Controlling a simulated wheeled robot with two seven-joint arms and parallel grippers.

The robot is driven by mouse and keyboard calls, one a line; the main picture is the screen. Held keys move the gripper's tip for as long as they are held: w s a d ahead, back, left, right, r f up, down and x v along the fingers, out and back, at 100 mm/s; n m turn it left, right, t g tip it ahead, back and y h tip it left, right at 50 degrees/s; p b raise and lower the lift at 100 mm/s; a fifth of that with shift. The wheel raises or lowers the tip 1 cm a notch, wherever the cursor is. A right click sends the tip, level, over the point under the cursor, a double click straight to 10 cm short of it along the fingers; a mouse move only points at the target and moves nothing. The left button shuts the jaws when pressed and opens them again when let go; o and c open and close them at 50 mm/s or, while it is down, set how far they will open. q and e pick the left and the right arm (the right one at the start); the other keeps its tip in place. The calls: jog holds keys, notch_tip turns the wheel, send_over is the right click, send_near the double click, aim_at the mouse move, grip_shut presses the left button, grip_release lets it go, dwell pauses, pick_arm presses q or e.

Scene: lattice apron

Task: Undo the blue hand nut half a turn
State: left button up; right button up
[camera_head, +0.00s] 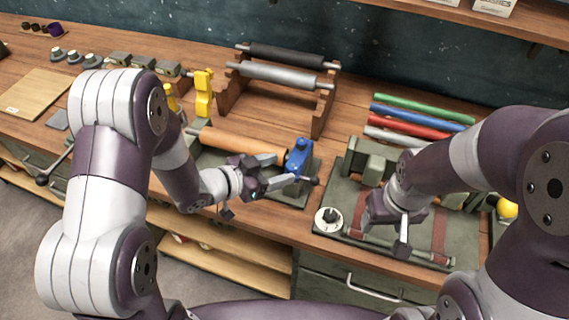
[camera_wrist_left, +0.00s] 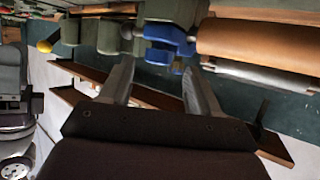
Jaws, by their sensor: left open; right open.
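The blue hand nut (camera_head: 298,158) sits at the right end of a tan wooden roller (camera_head: 235,142) on a grey-green stand. In the left wrist view the blue part (camera_wrist_left: 165,38) shows ahead of the fingertips, roughly between them, beside the end of the tan roller (camera_wrist_left: 260,45). My left gripper (camera_head: 281,169) is open and empty, with its fingers pointing at the nut from the left and front. I cannot tell whether a finger touches it. My right gripper (camera_head: 385,234) is open and empty above a grey-green base plate at the right.
A wooden rack (camera_head: 232,98) with dark and grey rollers stands behind. Green, blue, red and grey rods (camera_head: 420,112) lie at the back right. A yellow upright part (camera_head: 203,92) stands behind my left arm. A white round dial (camera_head: 328,220) sits on the plate's left front corner.

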aim_at(293, 168)
pick_arm(q)
jog(key=shift+x, duration=0.85)
jog(key=shift+w+d, duration=0.1)
jog(key=shift+d, duration=0.3)
jog(key=shift+w+f, duration=0.1)
jog(key=shift+c, duration=0.9)
jog(key=c, duration=0.9)
jog(key=shift+o, duration=0.2)
pick_arm(e)
jog(key=shift+s+r, duration=0.2)
